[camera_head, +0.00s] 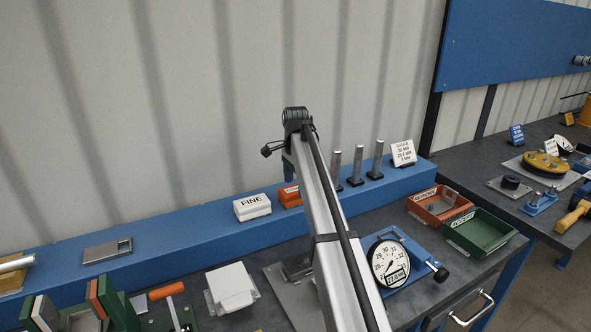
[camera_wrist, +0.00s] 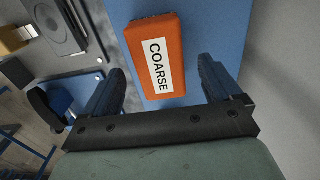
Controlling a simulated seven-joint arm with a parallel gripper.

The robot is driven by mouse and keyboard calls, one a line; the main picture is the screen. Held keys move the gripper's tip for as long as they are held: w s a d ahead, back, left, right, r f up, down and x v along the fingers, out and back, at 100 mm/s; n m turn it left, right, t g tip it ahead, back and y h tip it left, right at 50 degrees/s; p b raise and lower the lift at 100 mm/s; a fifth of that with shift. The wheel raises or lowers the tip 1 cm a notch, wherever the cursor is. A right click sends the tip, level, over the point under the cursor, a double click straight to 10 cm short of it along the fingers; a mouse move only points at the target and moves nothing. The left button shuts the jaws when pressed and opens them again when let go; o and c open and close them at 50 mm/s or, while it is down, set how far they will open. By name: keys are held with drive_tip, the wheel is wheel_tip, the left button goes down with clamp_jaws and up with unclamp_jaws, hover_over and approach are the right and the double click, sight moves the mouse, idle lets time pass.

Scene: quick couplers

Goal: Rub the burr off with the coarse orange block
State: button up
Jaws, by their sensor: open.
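The coarse orange block (camera_head: 289,197) lies on the blue ledge behind the bench, partly hidden by my arm in the head view. The wrist view shows it (camera_wrist: 174,30) with its white COARSE label facing me. My gripper (camera_wrist: 158,78) is open, its two dark blue fingers spread wider than the block. The block is ahead of the fingers, roughly lined up with the gap; nothing is held. In the head view my gripper is mostly hidden behind my arm. No burr can be made out in either view.
The white FINE block (camera_head: 252,207) sits just left of the orange one on the ledge. Several upright steel pins (camera_head: 357,165) stand to the right. A dial gauge (camera_head: 390,262), a red tray (camera_head: 440,204) and a green tray (camera_head: 482,236) are on the bench.

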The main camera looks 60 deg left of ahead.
sight(296, 189)
drive_tip(key=shift+f, duration=1.65)
drive_tip(key=c, duration=1.2)
drive_tip(key=o, duration=1.3)
drive_tip(key=shift+r, duration=0.25)
drive_tip(key=shift+r, duration=0.7)
